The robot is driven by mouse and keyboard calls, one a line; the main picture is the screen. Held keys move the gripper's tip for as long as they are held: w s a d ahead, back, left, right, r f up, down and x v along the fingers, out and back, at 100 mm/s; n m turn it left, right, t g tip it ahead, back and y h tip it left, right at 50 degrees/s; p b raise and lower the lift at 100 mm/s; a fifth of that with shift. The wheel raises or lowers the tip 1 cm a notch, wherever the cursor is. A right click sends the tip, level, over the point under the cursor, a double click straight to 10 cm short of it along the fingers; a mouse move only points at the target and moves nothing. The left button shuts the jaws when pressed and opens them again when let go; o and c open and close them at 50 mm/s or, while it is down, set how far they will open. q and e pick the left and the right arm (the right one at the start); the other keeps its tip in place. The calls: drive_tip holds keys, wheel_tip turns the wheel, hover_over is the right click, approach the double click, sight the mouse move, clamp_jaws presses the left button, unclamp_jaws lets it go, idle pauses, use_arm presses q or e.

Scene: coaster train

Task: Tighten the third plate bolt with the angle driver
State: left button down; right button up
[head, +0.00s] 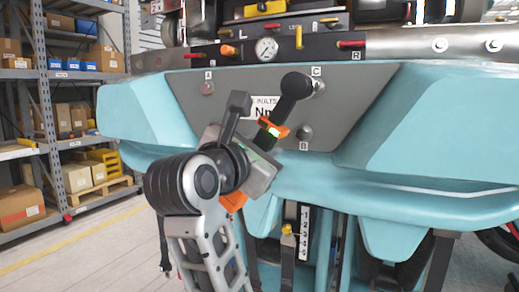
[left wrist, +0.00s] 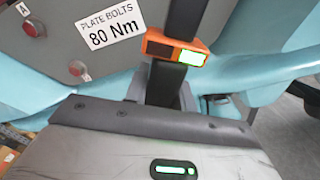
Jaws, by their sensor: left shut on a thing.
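The grey plate (head: 245,82) on the teal car front has bolts marked A, B and C. Bolt A (head: 208,88) and bolt B (head: 305,132) are uncovered. Bolt C (head: 319,87) is partly hidden behind the black head of the angle driver (head: 296,85); I cannot tell whether it is seated on the bolt. My left gripper (head: 262,150) is shut on the driver, which slants up to the right. In the left wrist view the driver's orange collar (left wrist: 160,44) shows a lit green display. Bolt A (left wrist: 35,28) and another bolt (left wrist: 78,68) look reddish there. My right gripper is not in view.
A label reading PLATE BOLTS 80 Nm (left wrist: 110,25) sits on the plate. A round gauge (head: 266,49) and several red and yellow handles line the dark panel above. A numbered strip (head: 304,232) hangs below. Shelves with boxes (head: 70,120) stand at left behind open floor.

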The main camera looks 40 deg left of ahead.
use_arm(q)
drive_tip(key=shift+w+a+r+b, duration=0.15)
drive_tip(key=shift+w+b, duration=0.15)
drive_tip(key=shift+w, duration=0.1)
drive_tip(key=shift+x, duration=1.25)
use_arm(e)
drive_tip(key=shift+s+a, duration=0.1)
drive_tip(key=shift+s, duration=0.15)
use_arm(q)
drive_tip(key=shift+r, duration=0.15)
drive_tip(key=shift+w, duration=0.1)
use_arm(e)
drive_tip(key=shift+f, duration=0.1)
use_arm(q)
drive_tip(key=shift+w+a, duration=0.15)
drive_tip(key=shift+w, duration=0.4)
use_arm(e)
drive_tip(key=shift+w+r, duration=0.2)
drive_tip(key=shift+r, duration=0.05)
use_arm(q)
drive_tip(key=shift+w, duration=0.4)
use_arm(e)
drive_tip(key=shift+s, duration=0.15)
use_arm(q)
drive_tip(key=shift+p, duration=0.4)
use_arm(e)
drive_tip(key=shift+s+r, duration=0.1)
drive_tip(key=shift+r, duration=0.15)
